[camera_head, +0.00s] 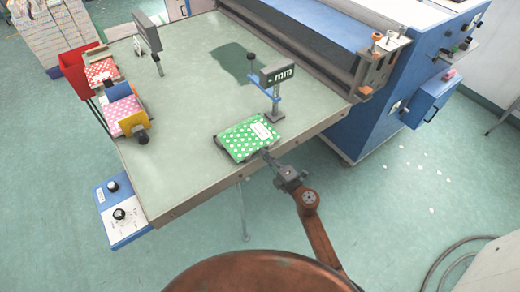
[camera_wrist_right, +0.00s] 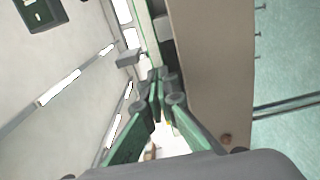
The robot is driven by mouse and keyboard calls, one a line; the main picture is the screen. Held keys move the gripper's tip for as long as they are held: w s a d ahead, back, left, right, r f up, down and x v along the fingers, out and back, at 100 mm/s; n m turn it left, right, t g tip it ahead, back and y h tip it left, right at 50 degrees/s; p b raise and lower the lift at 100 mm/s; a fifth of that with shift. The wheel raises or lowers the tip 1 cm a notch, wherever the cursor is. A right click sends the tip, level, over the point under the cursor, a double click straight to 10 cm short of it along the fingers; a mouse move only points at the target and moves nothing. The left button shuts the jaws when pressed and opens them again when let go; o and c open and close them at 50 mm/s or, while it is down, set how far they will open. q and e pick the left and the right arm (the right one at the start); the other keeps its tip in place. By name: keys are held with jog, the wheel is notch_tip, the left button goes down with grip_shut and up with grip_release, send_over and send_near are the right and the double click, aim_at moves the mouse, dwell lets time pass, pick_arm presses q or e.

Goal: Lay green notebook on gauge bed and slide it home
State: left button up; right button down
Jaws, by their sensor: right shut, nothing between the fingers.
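The green notebook (camera_head: 246,139) with white dots and a white label lies flat near the table's front edge in the head view. It is just in front of the post of a gauge (camera_head: 277,75) marked "mm", which has a blue arm. A thin dark edge shows under the notebook; the gauge bed itself is mostly hidden by it, and I cannot tell how they meet. My right gripper (camera_head: 266,154) is shut and empty at the notebook's near right edge; touching or apart is unclear. Its closed fingers also show in the right wrist view (camera_wrist_right: 158,88). My left gripper is not in view.
The table (camera_head: 185,120) is clear in the middle. A red bin (camera_head: 77,70) and holders with patterned notebooks (camera_head: 130,115) stand along its left side. Another gauge head (camera_head: 147,32) stands at the back left. A blue machine (camera_head: 375,120) borders the right.

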jog(key=p+v, duration=0.1)
jog(key=v, duration=0.5)
dwell(0.3)
dwell(0.4)
